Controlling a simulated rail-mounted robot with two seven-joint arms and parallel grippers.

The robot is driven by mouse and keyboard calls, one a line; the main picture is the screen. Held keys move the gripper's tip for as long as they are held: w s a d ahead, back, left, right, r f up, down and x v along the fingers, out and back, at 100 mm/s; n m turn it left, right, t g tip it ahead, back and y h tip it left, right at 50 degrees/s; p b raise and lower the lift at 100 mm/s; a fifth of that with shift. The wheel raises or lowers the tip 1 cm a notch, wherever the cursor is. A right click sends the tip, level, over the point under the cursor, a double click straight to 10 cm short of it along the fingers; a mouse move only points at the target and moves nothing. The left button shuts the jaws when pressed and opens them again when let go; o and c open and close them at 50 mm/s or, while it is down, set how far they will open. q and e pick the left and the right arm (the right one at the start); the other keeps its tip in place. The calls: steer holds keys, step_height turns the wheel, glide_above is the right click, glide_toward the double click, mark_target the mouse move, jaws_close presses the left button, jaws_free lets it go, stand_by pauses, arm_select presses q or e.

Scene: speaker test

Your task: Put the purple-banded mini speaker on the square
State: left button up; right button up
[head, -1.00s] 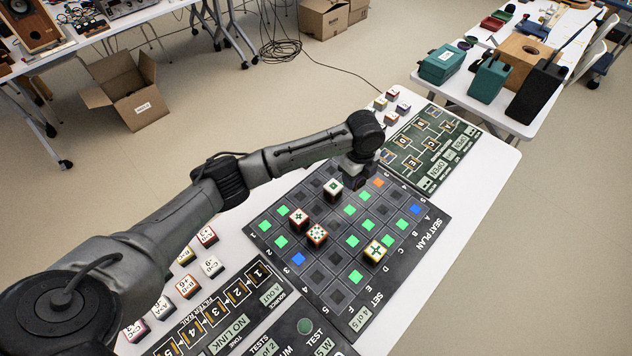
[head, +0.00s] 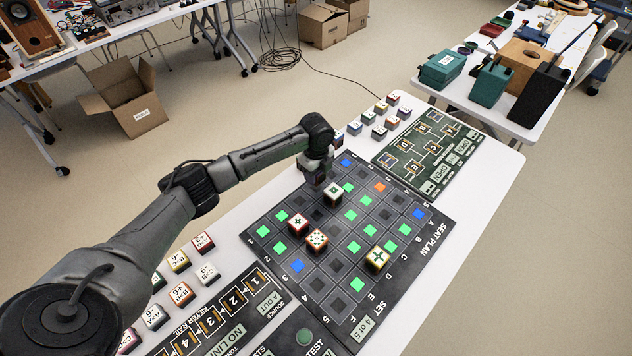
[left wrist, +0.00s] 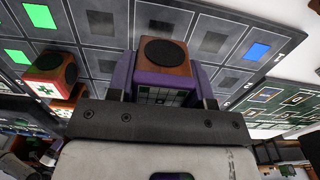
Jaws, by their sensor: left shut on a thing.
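My left gripper (head: 318,165) is over the far-left corner area of the dark seat-plan board (head: 436,262). In the left wrist view it is shut on the purple-banded mini speaker (left wrist: 165,55), a small wood-brown cube with a black round cone and purple at its band. Purple also shows on both sides of it, at the fingers. Whether the speaker touches the board is hidden. The board's squares are dark or lit: several green, an orange square (head: 379,187) and blue squares, one (head: 346,163) just right of the gripper. My right gripper is not in view.
More cubes (head: 380,120) line the far table edge and the left side (head: 183,293). A green circuit panel (head: 428,148) lies behind.

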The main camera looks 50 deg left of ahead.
arm_select(q)
steer(key=shift+f+b, duration=0.75)
steer(key=shift+f, duration=1.35)
steer(key=shift+r, duration=0.1)
steer(key=o, duration=1)
steer(key=shift+c, duration=0.2)
step_height(320, 180, up, 12)
steer(key=p, duration=0.3)
